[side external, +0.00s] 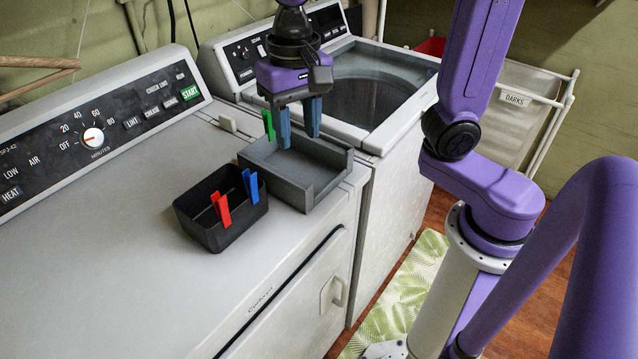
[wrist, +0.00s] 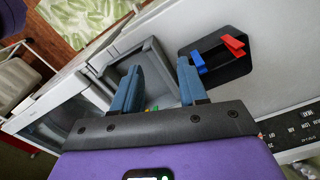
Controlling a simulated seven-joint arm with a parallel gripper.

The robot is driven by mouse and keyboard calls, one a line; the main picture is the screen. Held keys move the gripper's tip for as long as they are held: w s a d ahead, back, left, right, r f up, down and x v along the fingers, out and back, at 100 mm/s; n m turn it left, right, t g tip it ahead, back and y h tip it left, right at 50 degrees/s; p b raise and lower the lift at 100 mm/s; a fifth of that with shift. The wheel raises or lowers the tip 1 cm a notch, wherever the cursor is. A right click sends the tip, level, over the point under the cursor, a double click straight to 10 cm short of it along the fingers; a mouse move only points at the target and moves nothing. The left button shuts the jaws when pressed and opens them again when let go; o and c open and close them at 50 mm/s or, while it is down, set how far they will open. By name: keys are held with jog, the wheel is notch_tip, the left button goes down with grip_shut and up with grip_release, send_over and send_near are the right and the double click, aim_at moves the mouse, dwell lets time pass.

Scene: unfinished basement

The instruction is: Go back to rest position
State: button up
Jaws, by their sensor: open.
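My gripper (side external: 298,132) is open, its two blue fingers apart with nothing between them. It hangs over the back of the grey tray (side external: 292,185), an open box with a low front on the dryer top. A green clip (side external: 268,124) stands upright at the tray's back-left rim, close to the left finger. In the wrist view a bit of green (wrist: 154,107) shows low between the fingers, mostly hidden. A black bin (side external: 222,232) sits beside the tray. A red clip (side external: 222,210) and a blue clip (side external: 250,185) stand at its rim, and both show in the wrist view.
The white dryer (side external: 130,255) has a raised control panel (side external: 95,135) at its back. The washer (side external: 345,125), with its lid area, stands to the right. A white rack (side external: 525,90) is by the wall. The dryer top left of the bin is clear.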

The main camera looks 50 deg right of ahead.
jog(key=s+d+f+n, duration=0.4)
jog(key=s+n, duration=0.3)
jog(key=n, duration=0.1)
jog(key=s+d+f+n, duration=0.3)
jog(key=s+d+n, duration=0.2)
jog(key=s+n, duration=0.2)
jog(key=shift+s+d+f+n, duration=0.3)
jog(key=shift+s+f+n, duration=0.1)
jog(key=shift+n, duration=0.4)
